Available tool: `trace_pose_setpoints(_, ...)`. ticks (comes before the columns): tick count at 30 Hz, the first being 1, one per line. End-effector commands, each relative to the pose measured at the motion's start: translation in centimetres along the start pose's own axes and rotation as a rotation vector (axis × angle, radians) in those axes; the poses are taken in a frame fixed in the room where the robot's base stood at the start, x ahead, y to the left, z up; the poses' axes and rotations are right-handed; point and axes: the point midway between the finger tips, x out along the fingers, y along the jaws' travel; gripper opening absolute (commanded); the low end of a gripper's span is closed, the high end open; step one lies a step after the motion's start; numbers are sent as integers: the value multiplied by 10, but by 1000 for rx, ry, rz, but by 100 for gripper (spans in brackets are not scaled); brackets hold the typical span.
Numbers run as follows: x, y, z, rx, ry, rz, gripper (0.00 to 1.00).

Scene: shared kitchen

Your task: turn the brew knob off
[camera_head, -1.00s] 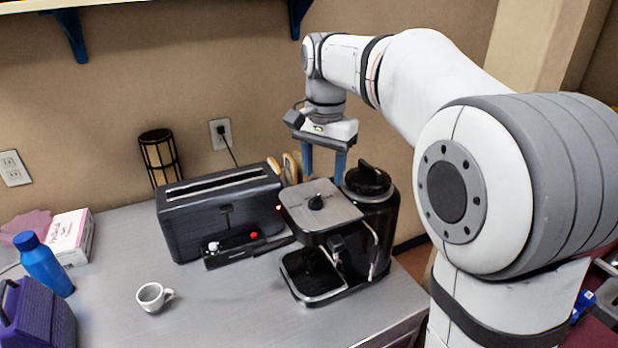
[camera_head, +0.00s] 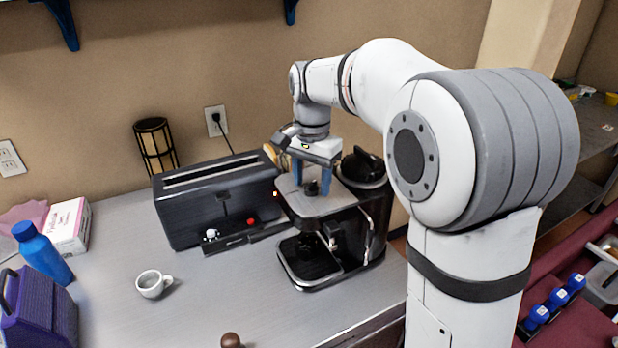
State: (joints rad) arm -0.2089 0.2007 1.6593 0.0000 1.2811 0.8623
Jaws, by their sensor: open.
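The coffee machine (camera_head: 378,222) stands on the counter, black with a silver top plate. The brew knob (camera_head: 311,188) is a small black knob on that top plate. My gripper (camera_head: 312,190) points down over the machine, with its two blue fingers apart on either side of the knob. I cannot tell whether the fingers touch the knob. Which way the knob is turned is too small to tell.
A black toaster (camera_head: 215,205) stands left of the machine. A white cup (camera_head: 153,284) sits on the counter (camera_head: 200,318) in front of it. A blue bottle (camera_head: 42,255), a white box (camera_head: 69,226) and a purple case (camera_head: 38,312) are at the left.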

Motion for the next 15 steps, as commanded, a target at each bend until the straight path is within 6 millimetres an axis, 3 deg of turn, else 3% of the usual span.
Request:
trace_pose_setpoints(2, 0, 0, 0, 0, 0, 0, 51)
trace_pose_setpoints(15, 0, 0, 0, -1, 0, 1, 16)
